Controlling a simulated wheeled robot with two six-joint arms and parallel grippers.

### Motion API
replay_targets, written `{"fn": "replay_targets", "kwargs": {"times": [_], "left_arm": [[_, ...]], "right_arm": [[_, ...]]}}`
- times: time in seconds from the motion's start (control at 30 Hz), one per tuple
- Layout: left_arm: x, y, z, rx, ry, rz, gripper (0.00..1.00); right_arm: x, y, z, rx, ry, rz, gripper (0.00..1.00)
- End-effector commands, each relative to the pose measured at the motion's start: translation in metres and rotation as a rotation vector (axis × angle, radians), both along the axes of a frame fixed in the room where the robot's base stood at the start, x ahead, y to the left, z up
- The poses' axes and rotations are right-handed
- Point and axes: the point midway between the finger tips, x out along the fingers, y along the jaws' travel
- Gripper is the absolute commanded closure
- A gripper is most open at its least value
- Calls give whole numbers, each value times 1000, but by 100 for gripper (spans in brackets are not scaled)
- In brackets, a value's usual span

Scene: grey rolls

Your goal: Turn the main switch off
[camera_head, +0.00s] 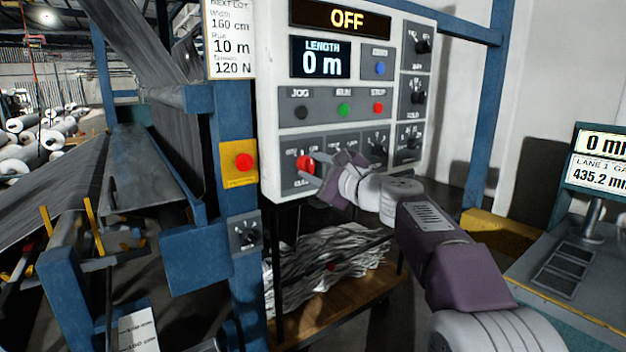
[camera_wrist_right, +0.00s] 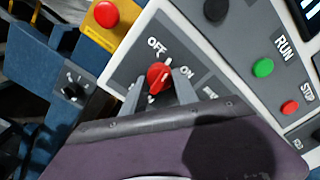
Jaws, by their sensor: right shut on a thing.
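The main switch is a red rotary knob (camera_head: 305,163) at the lower left of the white control panel (camera_head: 270,110). In the right wrist view the red knob (camera_wrist_right: 158,73) sits between OFF and ON labels; its exact pointing direction is hard to tell. My right gripper (camera_head: 316,172) reaches it from the lower right and is shut on it, with one finger on each side in the right wrist view (camera_wrist_right: 159,84). The fingers partly cover the knob. The top display (camera_head: 346,18) reads OFF, and the length display (camera_head: 321,58) reads 0 m. My left gripper is not in view.
A red push button on a yellow plate (camera_head: 240,176) is left of the panel, above a small black dial (camera_head: 244,233). JOG, RUN and STOP buttons (camera_head: 343,109) sit above the switch row. Other black knobs (camera_head: 377,143) lie to the right, close to my right arm.

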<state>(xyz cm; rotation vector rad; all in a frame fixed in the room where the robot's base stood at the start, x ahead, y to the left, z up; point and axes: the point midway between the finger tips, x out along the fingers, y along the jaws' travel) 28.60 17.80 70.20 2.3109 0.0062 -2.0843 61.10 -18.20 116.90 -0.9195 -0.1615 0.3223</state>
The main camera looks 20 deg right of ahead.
Motion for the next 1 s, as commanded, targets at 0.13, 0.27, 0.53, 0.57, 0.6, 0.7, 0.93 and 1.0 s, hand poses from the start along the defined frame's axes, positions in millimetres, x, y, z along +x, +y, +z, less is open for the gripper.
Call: {"fn": "replay_targets", "kwargs": {"times": [0.13,0.27,0.53,0.57,0.6,0.7,0.93,1.0], "left_arm": [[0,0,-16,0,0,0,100],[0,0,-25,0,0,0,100],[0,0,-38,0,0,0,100],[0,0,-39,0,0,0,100],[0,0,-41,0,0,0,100],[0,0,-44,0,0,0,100],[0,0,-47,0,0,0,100],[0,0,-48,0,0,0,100]], "right_arm": [[0,0,-3,-128,-48,0,100],[0,0,-3,-240,-89,0,100],[0,0,-1,-436,-159,2,100],[0,0,-1,-454,-166,2,100],[0,0,-1,-476,-173,1,100],[0,0,-1,-524,-190,1,100],[0,0,0,-594,-214,2,100],[0,0,0,-605,-218,2,100]]}}
